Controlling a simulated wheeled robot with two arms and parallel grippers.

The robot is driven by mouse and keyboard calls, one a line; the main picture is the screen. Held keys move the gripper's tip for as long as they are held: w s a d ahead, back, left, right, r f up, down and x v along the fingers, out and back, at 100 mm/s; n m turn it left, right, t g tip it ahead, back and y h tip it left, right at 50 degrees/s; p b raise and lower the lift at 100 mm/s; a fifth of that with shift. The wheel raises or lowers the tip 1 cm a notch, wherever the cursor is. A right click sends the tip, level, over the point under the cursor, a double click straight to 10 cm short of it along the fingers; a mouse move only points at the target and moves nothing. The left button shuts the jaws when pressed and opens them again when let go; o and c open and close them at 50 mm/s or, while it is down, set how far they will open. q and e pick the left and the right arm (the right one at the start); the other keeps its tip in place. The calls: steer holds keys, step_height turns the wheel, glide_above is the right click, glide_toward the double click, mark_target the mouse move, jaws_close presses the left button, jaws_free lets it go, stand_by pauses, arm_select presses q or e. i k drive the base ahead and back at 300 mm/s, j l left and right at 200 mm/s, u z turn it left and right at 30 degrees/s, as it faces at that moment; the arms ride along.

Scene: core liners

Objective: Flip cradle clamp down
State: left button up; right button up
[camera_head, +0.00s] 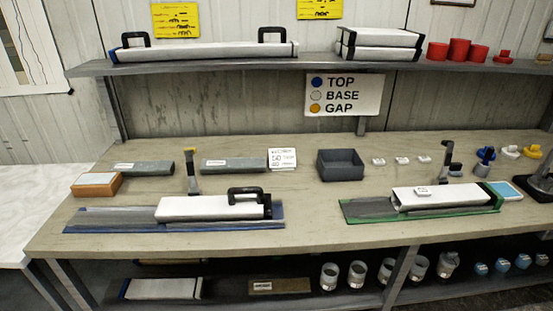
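Two long cradles lie on the bench. The left cradle (110,219) has blue edges and carries a white liner box (210,206) with a black handle (246,194). An upright grey clamp arm with a yellow tip (192,172) stands behind it. The right cradle (368,209) has green edges and carries a white liner (450,196) with a small label. A dark upright clamp arm (446,158) stands behind it. My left gripper is not in view.
A shelf (210,63) above holds a handled box, white boxes and red cups (459,51). A dark grey bin (341,165), grey core pieces (144,168) and an orange-sided block (97,184) sit at the back of the bench. The bench front between the cradles is clear.

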mark_target(449, 144)
steer(key=i+l, duration=0.1)
steer(key=l, duration=1.15)
steer(key=i+l, duration=0.15)
steer(key=l, duration=1.05)
steer(key=i+l, duration=0.15)
steer(key=l, duration=0.5)
